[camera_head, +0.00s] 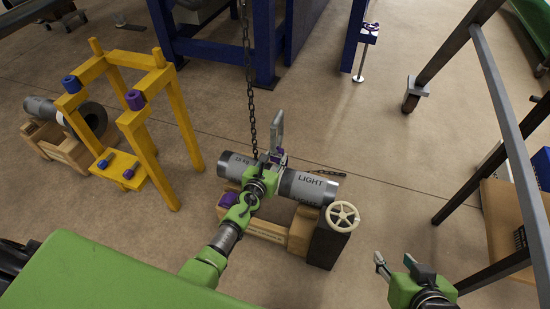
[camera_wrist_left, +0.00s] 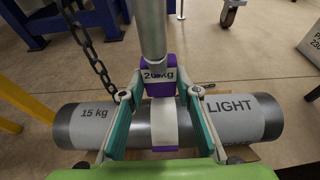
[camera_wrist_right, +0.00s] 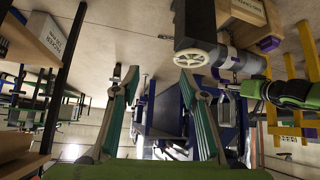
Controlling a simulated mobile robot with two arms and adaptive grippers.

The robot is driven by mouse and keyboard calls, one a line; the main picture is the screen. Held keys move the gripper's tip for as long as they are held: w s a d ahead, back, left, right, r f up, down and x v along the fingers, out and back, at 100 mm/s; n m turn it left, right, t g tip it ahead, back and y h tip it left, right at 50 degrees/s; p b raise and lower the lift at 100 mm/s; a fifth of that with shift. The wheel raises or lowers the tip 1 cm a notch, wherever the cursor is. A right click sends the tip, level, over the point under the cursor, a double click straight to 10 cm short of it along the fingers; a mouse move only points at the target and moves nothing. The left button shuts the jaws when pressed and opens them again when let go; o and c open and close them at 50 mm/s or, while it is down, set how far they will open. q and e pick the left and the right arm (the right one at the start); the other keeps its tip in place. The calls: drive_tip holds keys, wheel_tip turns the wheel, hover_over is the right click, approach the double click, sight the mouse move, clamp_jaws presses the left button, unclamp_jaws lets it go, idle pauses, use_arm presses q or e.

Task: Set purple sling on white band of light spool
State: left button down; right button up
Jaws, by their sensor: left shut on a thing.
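The grey LIGHT spool (camera_head: 309,186) lies across a wooden cradle. Its white band (camera_wrist_left: 163,122) shows at mid-length in the left wrist view, between my left fingers. The purple sling (camera_wrist_left: 160,88) has a pale patch marked with a kg figure and sits at the band's far side, below a grey metal bar. More purple shows at the band's near edge; whether it is one loop is unclear. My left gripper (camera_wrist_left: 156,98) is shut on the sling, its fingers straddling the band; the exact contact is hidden. My right gripper (camera_head: 398,265) is open and empty, right of the cradle.
A chain (camera_head: 250,75) hangs beside the spool. The wooden cradle (camera_head: 265,229) has a dark block with a cream handwheel (camera_head: 342,215) at its right. A yellow stand (camera_head: 150,120) is at left, a dark metal frame (camera_head: 500,130) at right.

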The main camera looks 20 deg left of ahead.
sight(276, 163)
use_arm(q)
drive_tip(key=shift+f, duration=0.2)
use_arm(e)
drive_tip(key=shift+w+a+r+t, duration=0.2)
drive_tip(key=shift+w+r+t, duration=0.15)
drive_tip(key=shift+w, duration=0.2)
drive_tip(key=shift+w+a+r+t, duration=0.2)
drive_tip(key=shift+w+r+t, duration=0.05)
drive_tip(key=shift+w+r, duration=0.25)
use_arm(q)
drive_tip(key=shift+f+b, duration=0.3)
drive_tip(key=shift+b, duration=0.2)
drive_tip(key=shift+f, duration=0.25)
drive_tip(key=shift+f+b, duration=0.3)
drive_tip(key=shift+b, duration=0.25)
use_arm(e)
drive_tip(key=w+a+r+t+y, duration=0.1)
drive_tip(key=w+a+r+t, duration=0.1)
drive_tip(key=w+r+t, duration=0.2)
drive_tip(key=shift+w+r+y, duration=0.3)
drive_tip(key=shift+w+r, duration=0.25)
drive_tip(key=shift+r, duration=0.6)
use_arm(q)
drive_tip(key=shift+f, duration=0.15)
use_arm(e)
drive_tip(key=shift+w+a+r+t, duration=0.2)
drive_tip(key=shift+w+r+t, duration=0.1)
drive_tip(key=shift+r, duration=0.3)
